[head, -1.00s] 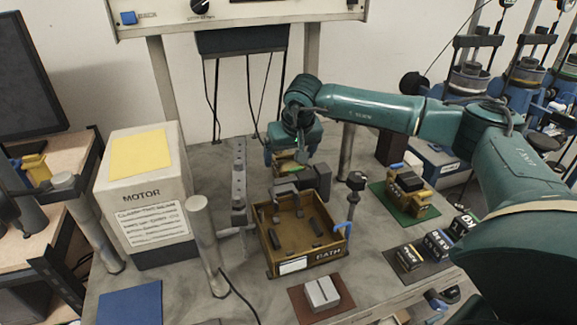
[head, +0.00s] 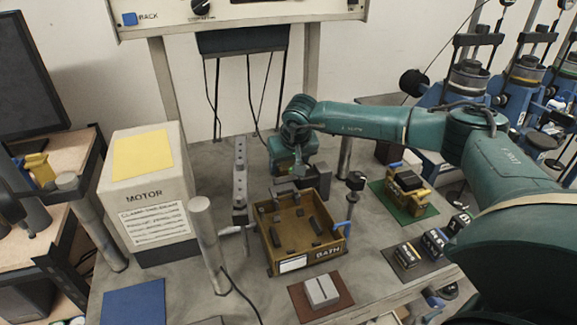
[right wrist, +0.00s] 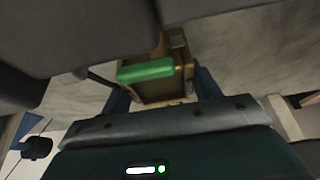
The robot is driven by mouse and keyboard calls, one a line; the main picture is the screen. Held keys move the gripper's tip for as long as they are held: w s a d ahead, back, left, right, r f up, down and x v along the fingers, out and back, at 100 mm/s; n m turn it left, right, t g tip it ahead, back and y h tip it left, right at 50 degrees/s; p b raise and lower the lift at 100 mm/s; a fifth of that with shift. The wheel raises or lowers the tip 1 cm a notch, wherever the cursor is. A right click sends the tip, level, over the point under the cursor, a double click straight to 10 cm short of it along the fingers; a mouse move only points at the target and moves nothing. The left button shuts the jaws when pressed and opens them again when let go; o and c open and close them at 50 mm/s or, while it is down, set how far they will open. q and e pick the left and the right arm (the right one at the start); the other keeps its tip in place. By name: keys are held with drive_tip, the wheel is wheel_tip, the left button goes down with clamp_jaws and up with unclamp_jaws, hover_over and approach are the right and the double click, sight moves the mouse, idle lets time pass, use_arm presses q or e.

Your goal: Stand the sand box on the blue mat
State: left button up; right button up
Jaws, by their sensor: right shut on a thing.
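My right gripper (head: 290,178) is just behind the brown box marked BATH (head: 310,257), low over its back edge. It is shut on a brass-coloured box (right wrist: 150,88) with a green bar (right wrist: 146,71), which I take to be the sand box. The wrist view shows this box between the fingers; its lettering cannot be read. In the head view my gripper hides most of it. The blue mat (head: 133,303) lies bare at the table's front left. My left gripper is not in view.
The MOTOR housing (head: 150,190) and a metal post (head: 208,240) stand between the bath and the left side. A red-brown mat with a grey block (head: 321,291) lies in front. A brass box (head: 407,188) stands on a green mat (head: 385,195) at right.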

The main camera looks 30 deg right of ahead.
drive_tip(key=c, duration=0.9)
drive_tip(key=shift+w+r, duration=0.1)
drive_tip(key=shift+r, duration=0.1)
drive_tip(key=shift+c, duration=0.7)
